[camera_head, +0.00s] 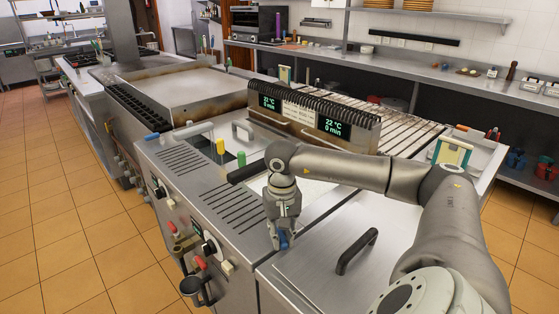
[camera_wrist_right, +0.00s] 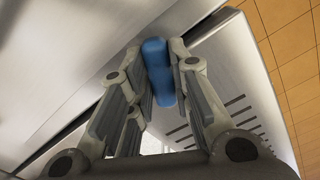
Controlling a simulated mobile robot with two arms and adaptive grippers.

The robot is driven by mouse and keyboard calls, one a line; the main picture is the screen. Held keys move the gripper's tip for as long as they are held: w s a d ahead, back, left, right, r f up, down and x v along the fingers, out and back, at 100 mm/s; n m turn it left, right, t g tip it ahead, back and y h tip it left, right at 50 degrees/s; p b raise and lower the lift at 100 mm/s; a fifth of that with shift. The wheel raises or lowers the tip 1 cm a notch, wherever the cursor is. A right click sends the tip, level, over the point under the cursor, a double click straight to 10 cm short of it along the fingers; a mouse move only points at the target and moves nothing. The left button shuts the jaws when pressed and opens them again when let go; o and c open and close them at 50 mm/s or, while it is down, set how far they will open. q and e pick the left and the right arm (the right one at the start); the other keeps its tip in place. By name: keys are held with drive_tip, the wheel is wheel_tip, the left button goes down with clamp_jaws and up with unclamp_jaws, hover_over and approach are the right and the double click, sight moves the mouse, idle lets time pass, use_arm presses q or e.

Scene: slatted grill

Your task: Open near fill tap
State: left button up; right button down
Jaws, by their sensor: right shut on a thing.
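The near fill tap shows as a blue handle (camera_head: 284,241) at the front edge of the steel counter, in the lower middle of the head view. My right gripper (camera_head: 280,238) reaches down onto it and hides part of it. In the right wrist view the blue handle (camera_wrist_right: 157,70) stands between the two fingers of my right gripper (camera_wrist_right: 160,75), which are shut on it. How far the tap is turned I cannot tell. My left gripper is not in view.
A black-handled lid (camera_head: 357,250) lies right of the gripper. Another blue handle (camera_head: 152,137) sits at the far left. The tiled floor at left is clear.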

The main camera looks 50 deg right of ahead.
sight(282, 236)
drive_tip(key=shift+d+r, duration=0.1)
drive_tip(key=shift+r, duration=0.05)
idle(0.3)
drive_tip(key=c, duration=1.3)
unclamp_jaws()
wheel_tip(282, 236, up, 12)
drive_tip(key=shift+f, duration=0.1)
drive_tip(key=shift+c, duration=0.2)
